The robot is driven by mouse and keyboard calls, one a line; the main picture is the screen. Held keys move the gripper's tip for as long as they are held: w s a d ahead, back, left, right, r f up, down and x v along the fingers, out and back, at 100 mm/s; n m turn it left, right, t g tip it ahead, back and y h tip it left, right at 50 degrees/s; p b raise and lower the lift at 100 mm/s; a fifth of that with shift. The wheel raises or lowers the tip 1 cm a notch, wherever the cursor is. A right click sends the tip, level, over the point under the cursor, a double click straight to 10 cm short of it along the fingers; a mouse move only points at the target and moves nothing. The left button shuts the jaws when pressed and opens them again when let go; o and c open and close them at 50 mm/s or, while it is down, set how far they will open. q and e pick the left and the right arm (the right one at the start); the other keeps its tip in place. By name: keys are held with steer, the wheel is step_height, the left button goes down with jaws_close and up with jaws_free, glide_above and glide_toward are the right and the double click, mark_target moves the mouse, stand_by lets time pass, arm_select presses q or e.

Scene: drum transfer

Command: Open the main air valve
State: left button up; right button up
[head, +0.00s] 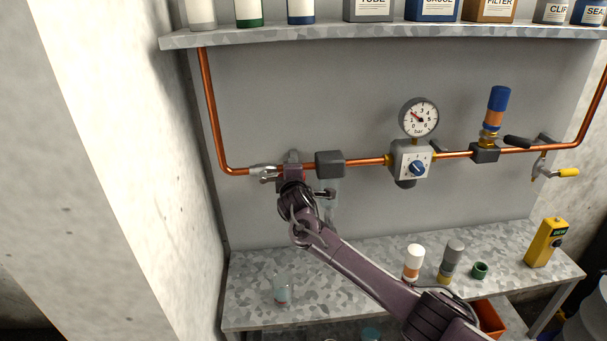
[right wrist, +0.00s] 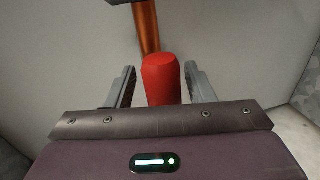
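A red valve handle (right wrist: 162,80) stands between the two fingers of my right gripper (right wrist: 160,70) in the right wrist view. The fingers are open, with a narrow gap showing on each side of the handle. In the head view my right gripper (head: 291,172) is at the left end of the copper pipe, beside a silver valve fitting (head: 262,172). My left gripper is not in view.
A dark block (head: 329,164) is just right of my gripper.

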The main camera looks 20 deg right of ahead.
steer(key=shift+s+a+f, duration=0.1)
steer(key=shift+s+a, duration=0.1)
steer(key=shift+a, duration=0.4)
steer(key=s+r+b, duration=0.2)
steer(key=s, duration=0.5)
steer(key=shift+a, duration=0.45)
steer(key=shift+s+f, duration=0.1)
steer(key=shift+f, duration=0.05)
